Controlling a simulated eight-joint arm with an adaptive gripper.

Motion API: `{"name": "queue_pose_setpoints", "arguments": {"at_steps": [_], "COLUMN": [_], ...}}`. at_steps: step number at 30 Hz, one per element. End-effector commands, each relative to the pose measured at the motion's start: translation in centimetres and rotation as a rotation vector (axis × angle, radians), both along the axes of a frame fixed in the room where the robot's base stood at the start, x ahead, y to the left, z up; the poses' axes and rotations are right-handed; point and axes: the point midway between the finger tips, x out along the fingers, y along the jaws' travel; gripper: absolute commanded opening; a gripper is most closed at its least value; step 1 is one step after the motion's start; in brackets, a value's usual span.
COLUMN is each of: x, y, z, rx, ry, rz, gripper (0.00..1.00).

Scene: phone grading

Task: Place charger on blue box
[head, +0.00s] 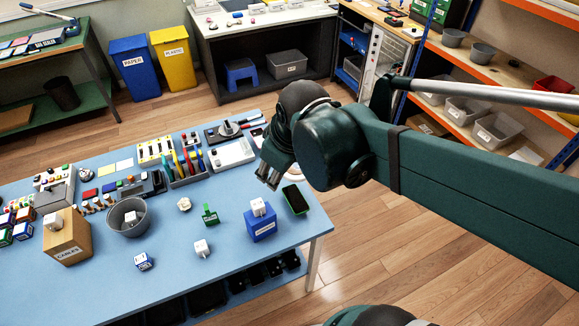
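A blue box (263,230) with a white label stands near the right end of the blue table. A white charger-like block (258,207) rests on top of it. Another white charger-like block (201,248) lies on the table to the left of the blue box. My gripper (269,184) hangs above the table, behind the blue box in the picture and apart from it. Its fingers point down, and nothing clearly shows between them. They are too small and dark to tell whether they are open or shut.
A green stand (210,214), a grey bowl (127,219), a brown cables box (67,238) and a small blue-white cube (143,261) stand to the left. A tool rack (190,178) is behind.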

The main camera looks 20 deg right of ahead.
Motion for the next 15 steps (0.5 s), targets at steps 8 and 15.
{"name": "queue_pose_setpoints", "arguments": {"at_steps": [8,15], "x": [-2.0,-3.3], "y": [-1.1,-1.8], "z": [1.5,2.4], "rx": [0.108,0.201], "ry": [-0.098,-0.169], "rz": [-0.234,-0.399], "gripper": [0.39,0.39]}}
